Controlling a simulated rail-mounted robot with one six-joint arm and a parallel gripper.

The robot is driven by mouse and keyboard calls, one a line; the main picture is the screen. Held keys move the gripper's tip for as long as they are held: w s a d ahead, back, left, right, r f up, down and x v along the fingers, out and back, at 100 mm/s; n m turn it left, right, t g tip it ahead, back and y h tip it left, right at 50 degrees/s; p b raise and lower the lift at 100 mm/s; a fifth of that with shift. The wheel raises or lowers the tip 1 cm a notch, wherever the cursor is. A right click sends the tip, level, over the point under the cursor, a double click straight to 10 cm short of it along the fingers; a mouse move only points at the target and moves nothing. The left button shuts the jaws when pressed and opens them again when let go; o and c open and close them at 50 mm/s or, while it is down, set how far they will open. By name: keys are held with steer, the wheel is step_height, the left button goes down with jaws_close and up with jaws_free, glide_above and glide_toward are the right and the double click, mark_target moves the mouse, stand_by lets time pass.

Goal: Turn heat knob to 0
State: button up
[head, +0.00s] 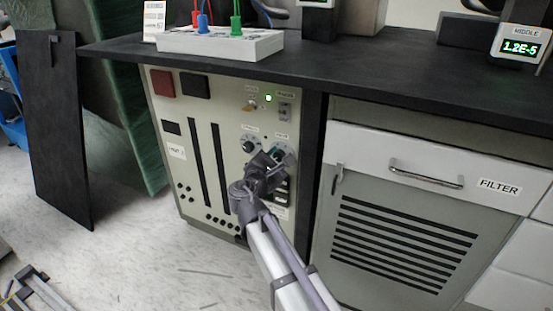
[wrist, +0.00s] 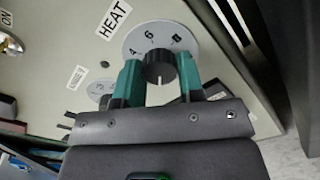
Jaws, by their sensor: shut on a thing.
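The black heat knob (wrist: 159,64) sits on a round pale dial (wrist: 184,29) with dark number marks, beside a HEAT label (wrist: 114,19). A white pointer line on the knob's face points down in the wrist view, toward the gripper's palm. My gripper (wrist: 160,78) has its two teal fingers on either side of the knob, shut on it. There the arm hides most of the knob. The lower part of the dial is hidden by the fingers.
A second knob (head: 248,146) is just left of the heat knob; its dial (wrist: 98,88) shows in the wrist view. A dark countertop (head: 340,70) overhangs the panel. A filter cabinet (head: 400,245) with a handle stands to the right. Floor (head: 150,255) is open at the left.

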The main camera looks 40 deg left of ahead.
steer(key=shift+n, duration=0.3)
steer(key=o, duration=0.9)
steer(key=s, duration=0.3)
steer(key=s+d, duration=0.1)
steer(key=s, duration=0.3)
steer(key=s+d, duration=0.1)
steer(key=s, duration=0.2)
steer(key=shift+s, duration=0.35)
